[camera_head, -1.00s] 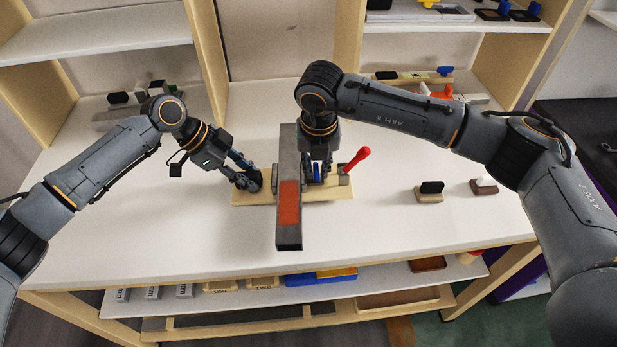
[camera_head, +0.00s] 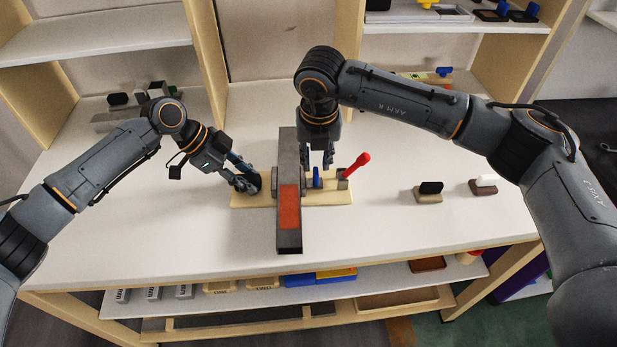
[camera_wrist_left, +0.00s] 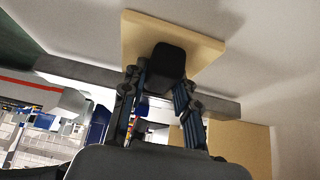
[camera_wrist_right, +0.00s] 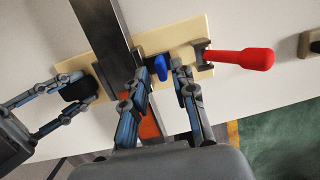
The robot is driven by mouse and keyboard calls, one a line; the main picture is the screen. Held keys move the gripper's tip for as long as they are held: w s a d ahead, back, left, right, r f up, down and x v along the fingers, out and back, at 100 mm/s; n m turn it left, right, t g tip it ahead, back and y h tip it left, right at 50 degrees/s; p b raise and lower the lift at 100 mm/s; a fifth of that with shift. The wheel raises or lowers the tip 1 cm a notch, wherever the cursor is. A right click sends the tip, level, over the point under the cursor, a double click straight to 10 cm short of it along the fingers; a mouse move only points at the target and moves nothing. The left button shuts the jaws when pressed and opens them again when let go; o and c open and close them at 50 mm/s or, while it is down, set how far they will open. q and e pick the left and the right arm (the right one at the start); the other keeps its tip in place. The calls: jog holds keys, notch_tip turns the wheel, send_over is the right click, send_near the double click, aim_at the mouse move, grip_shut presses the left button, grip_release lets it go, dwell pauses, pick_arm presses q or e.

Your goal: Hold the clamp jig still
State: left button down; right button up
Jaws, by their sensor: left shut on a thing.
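The clamp jig (camera_head: 262,200) is a pale wooden board on the table with a black knob, a blue piece (camera_head: 317,178) and a red-handled lever (camera_head: 356,164). A dark grey bar with an orange patch (camera_head: 289,208) lies across it. My left gripper (camera_head: 247,185) is shut on the black knob (camera_wrist_left: 166,66) at the board's left end. My right gripper (camera_head: 319,160) is above the board, right of the bar. In the right wrist view its fingers (camera_wrist_right: 162,75) are apart, near the blue piece (camera_wrist_right: 161,68), with nothing visibly held.
Two small blocks, one with a black top (camera_head: 430,191) and one with a white top (camera_head: 484,185), stand to the right. Shelves rise behind the table. A lower shelf in front holds bins (camera_head: 320,277). The table's left front is clear.

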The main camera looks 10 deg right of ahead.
dwell(0.4)
pick_arm(q)
jog(key=c, duration=0.9)
grip_release()
jog(key=shift+a, duration=0.1)
jog(key=shift+c, duration=0.2)
